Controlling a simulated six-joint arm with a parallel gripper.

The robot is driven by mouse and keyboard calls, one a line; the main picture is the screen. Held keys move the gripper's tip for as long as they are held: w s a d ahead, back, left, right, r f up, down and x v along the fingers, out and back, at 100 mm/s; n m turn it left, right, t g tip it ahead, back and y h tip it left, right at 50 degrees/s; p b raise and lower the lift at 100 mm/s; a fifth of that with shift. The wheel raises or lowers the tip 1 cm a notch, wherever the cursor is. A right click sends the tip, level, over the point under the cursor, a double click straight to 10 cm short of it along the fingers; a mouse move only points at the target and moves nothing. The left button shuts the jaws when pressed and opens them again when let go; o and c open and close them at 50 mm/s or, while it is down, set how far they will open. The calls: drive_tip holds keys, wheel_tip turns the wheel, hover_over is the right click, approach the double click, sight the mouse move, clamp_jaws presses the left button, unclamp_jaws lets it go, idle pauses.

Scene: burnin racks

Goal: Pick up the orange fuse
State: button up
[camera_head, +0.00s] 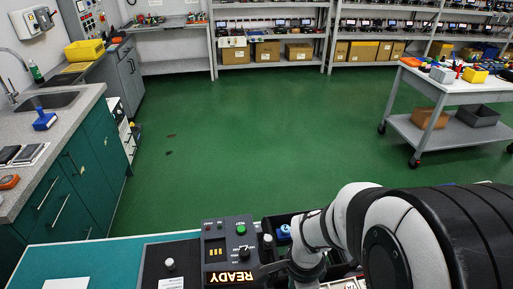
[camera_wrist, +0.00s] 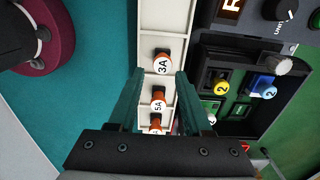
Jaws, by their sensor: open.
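Several fuses with white labelled ends and orange bands stand in a row in a white compartmented tray (camera_wrist: 148,15) in the wrist view. The far one (camera_wrist: 162,65) reads 3A, the middle one (camera_wrist: 158,96) reads 5A, and the nearest (camera_wrist: 155,125) is partly hidden by my gripper's body. My gripper (camera_wrist: 158,75) is open, its two dark green fingers on either side of the row around the 5A fuse. I cannot tell whether the fingers touch it. In the head view my arm hides the gripper and the fuses.
Right of the tray, a black holder carries a yellow piece (camera_wrist: 221,88) and a blue piece (camera_wrist: 262,87), both marked 2. A control panel (camera_head: 215,250) shows READY on the bench in the head view. A dark red round object (camera_wrist: 62,50) lies left of the tray.

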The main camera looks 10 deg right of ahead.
drive_tip(key=f, duration=0.5)
drive_tip(key=shift+w+a+f, duration=0.15)
drive_tip(key=shift+a+f, duration=0.1)
drive_tip(key=shift+f, duration=0.05)
clamp_jaws()
